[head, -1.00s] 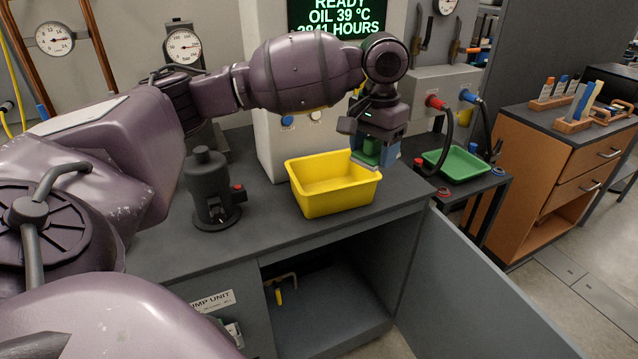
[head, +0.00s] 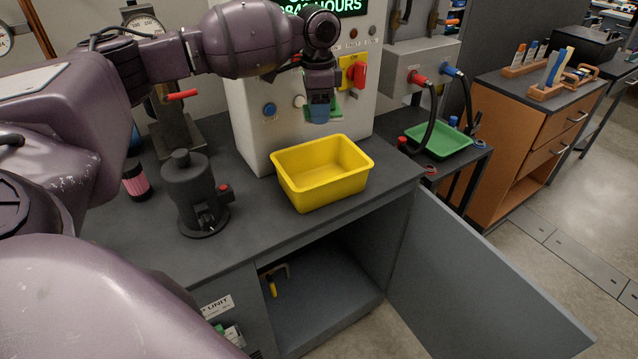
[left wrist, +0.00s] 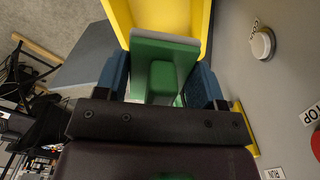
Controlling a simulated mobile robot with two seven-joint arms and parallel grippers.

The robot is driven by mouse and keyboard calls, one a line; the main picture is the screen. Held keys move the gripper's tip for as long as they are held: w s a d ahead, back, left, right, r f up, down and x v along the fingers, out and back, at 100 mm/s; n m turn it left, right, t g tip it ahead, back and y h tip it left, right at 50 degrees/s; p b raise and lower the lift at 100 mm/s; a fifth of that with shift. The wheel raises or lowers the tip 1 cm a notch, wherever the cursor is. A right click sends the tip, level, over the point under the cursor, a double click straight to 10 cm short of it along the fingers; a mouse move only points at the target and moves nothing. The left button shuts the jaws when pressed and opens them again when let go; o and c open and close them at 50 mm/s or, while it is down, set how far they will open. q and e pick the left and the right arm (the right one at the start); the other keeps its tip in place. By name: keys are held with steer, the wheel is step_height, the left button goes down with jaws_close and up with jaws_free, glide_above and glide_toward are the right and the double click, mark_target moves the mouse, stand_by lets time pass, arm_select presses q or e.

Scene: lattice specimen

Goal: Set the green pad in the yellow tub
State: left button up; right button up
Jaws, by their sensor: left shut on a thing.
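The yellow tub (head: 322,190) stands open and upright on the dark bench top, and no contents show in it. My left gripper (head: 320,112) is above and behind the tub's back rim, in front of the white cabinet. It is shut on the green pad (head: 334,108), which is partly hidden by the fingers in the head view. In the left wrist view the green pad (left wrist: 165,52) sits between the blue fingertips, with a grey face on its far edge. Part of the yellow tub (left wrist: 160,14) shows beyond it. My right gripper is not in view.
The white cabinet (head: 250,112) with knobs and a red switch (head: 358,74) rises behind the tub. A dark pump (head: 193,195) stands left of it. A green tray (head: 440,140) lies on a side table. An open cabinet door (head: 455,260) juts out in front.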

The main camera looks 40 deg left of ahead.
mark_target(317, 178)
arm_select(q)
steer(key=shift+m, duration=0.3)
step_height(317, 178, down, 20)
steer(key=shift+a+r+b, duration=0.1)
steer(key=shift+b, duration=1)
steer(key=shift+f, duration=0.2)
steer(key=shift+f, duration=0.1)
steer(key=o, duration=1)
steer(key=shift+c, duration=0.2)
